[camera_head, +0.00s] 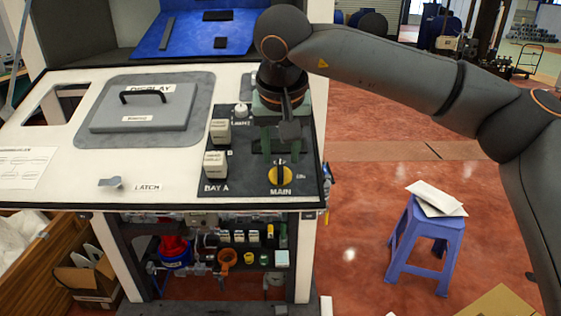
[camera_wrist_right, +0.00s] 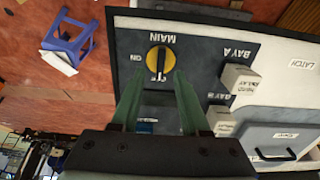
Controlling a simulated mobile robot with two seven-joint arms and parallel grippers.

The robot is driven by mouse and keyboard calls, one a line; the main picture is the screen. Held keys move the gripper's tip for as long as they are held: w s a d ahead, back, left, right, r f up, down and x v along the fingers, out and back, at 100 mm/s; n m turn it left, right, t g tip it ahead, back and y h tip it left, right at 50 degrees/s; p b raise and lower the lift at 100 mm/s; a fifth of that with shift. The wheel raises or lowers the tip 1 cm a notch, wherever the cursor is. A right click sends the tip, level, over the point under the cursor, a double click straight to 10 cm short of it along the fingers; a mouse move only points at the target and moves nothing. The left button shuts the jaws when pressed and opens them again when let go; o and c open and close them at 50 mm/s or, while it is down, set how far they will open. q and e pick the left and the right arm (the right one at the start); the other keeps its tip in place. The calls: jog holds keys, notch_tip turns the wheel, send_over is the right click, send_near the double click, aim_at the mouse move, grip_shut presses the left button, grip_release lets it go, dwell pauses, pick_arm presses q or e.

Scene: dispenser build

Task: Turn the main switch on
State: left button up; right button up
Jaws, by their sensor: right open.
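The main switch (camera_head: 280,175) is a yellow disc with a black handle, on the dark panel above the MAIN label. It also shows in the right wrist view (camera_wrist_right: 160,60), with the ON mark beside it. The handle lies in line with the MAIN label, not toward the ON mark. My right gripper (camera_head: 279,146) is over the panel, just behind the switch in the head view. Its green fingers stand apart on either side of the switch's line in the wrist view (camera_wrist_right: 156,82), with nothing between them. Whether they touch the panel is unclear. My left gripper is not in view.
White BAY A blocks (camera_head: 215,164) stand left of the switch. A grey display lid (camera_head: 143,110) with a black handle and a latch (camera_head: 112,183) are farther left. A blue stool (camera_head: 420,245) with papers stands on the floor to the right.

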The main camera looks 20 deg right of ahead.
aim_at(281, 167)
jog(key=shift+x, duration=1.7)
grip_shut()
